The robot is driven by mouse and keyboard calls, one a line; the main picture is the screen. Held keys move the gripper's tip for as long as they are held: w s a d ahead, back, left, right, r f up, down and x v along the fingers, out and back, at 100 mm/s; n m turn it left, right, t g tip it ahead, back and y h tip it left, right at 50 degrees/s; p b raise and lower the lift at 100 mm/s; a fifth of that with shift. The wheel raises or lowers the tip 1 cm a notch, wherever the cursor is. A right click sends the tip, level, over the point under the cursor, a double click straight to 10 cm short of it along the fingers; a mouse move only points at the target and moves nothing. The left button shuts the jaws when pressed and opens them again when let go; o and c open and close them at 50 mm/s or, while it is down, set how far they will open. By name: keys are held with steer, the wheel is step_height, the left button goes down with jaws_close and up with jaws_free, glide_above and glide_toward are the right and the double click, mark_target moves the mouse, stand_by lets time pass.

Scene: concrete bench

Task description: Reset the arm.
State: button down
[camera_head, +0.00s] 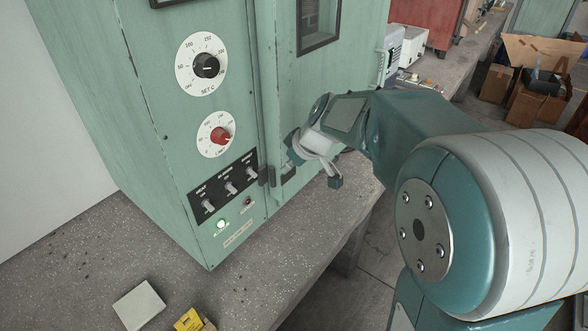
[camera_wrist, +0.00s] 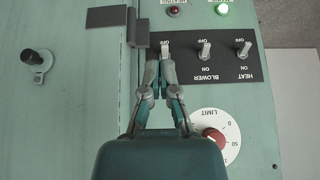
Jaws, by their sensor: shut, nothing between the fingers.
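My arm reaches in from the right of the head view, and my gripper (camera_head: 293,160) is close in front of the green oven cabinet (camera_head: 160,110), partly hidden by its own wrist. In the wrist view, which shows the panel upside down, my gripper (camera_wrist: 160,62) is shut and empty. Its tips lie over the edge of the black switch panel (camera_wrist: 225,72), just below the end switch (camera_wrist: 165,48) in that picture. I cannot tell whether they touch it. The blower switch (camera_wrist: 205,50) and heat switch (camera_wrist: 243,49) are beside it. The green lamp (camera_head: 221,224) is lit.
A black dial (camera_head: 206,66) and a red limit dial (camera_head: 221,136) sit above the switches. A door handle or latch (camera_wrist: 37,62) projects from the cabinet. A pale block (camera_head: 138,305) and a yellow box (camera_head: 190,321) lie on the concrete bench (camera_head: 80,250). Cardboard boxes (camera_head: 528,105) stand behind.

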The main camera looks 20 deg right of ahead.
steer(key=s+r+m+h, duration=0.1)
steer(key=s+m+h, duration=0.1)
steer(key=s, duration=1)
steer(key=s+r+m+h, duration=0.1)
steer(key=s+m, duration=0.4)
steer(key=s, duration=0.8)
steer(key=shift+s+a+r+h, duration=0.15)
steer(key=shift+a+r+h, duration=0.2)
steer(key=shift+r, duration=0.3)
steer(key=shift+d, duration=0.15)
stand_by(0.4)
